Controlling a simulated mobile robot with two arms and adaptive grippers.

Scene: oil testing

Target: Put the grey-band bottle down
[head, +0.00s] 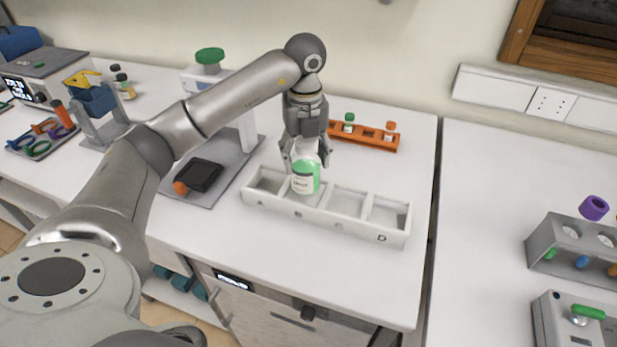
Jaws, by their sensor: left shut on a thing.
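My left gripper (305,158) points down and is shut on the upper part of a clear bottle (304,183) with green contents and a pale label. The fingers hide the bottle's top, and I cannot make out a grey band. The bottle is upright at the second compartment from the left of a white tray (318,219). Its lower end is at the compartment, but I cannot tell whether it touches the floor. The other compartments look empty; the rightmost is marked D. My right gripper is not in view.
An orange rack (366,137) with small capped vials stands behind the tray. A grey stand with a black pad (201,175) is to the left. A grey tube rack (575,250) stands on the right bench, past a gap. The white bench right of the tray is clear.

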